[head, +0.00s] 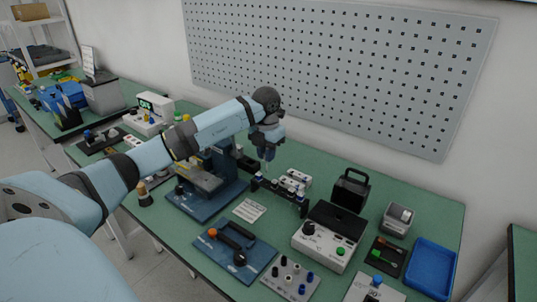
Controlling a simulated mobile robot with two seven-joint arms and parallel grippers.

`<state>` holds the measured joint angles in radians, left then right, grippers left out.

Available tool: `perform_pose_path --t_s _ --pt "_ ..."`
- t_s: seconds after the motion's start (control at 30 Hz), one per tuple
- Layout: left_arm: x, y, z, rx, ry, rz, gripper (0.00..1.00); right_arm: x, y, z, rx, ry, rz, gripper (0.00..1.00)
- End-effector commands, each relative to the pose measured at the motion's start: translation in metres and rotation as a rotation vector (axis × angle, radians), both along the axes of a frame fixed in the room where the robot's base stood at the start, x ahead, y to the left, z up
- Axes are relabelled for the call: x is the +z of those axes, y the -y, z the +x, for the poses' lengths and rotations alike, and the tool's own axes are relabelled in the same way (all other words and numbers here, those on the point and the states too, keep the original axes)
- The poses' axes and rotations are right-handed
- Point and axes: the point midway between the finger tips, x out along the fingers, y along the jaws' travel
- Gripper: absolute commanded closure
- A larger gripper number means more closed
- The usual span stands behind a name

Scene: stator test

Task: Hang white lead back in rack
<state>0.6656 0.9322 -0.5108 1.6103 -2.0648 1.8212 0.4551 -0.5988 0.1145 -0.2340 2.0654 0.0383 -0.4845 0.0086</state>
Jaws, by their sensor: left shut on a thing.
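My left arm reaches in from the left over the green table. Its gripper (267,155) points down just above the back of the black rack (281,192), near the rack's left end. The gripper is shut on a thin pale thing, which appears to be the white lead; it is very small here and mostly hidden by the fingers. White and dark pieces sit at the rack. I cannot tell whether the held lead touches the rack. My right gripper is out of view.
A blue press-like stand (222,178) is left of the rack. A white box with a green button (325,243), a black handled case (350,190) and a blue tray (431,268) lie to the right. A blue plate with an orange-knobbed lever (235,252) is in front. A pegboard (340,70) rises behind.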

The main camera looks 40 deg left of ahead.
Motion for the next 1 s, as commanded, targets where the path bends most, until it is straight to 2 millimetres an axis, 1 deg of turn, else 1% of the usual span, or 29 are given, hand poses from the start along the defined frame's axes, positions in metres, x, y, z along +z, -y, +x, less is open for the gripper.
perform_pose_path --t_s 0.03,0.33,0.4,0.53,0.73,1.0 --pt "-0.006 0.000 0.000 -0.001 -0.001 0.000 1.00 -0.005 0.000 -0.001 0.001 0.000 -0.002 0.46" --pt "-0.040 0.001 -0.001 -0.004 -0.002 -0.001 1.00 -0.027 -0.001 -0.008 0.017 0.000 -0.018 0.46" --pt "-0.033 0.000 0.000 -0.004 0.000 0.000 1.00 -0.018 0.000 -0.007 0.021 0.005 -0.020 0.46" --pt "-0.034 0.000 0.000 -0.004 0.000 0.001 1.00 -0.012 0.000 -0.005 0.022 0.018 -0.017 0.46" --pt "-0.038 0.001 0.000 -0.004 -0.001 0.000 1.00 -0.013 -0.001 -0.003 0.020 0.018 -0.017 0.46" --pt "-0.039 0.001 0.000 -0.004 0.000 0.000 1.00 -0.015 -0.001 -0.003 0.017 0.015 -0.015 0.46"
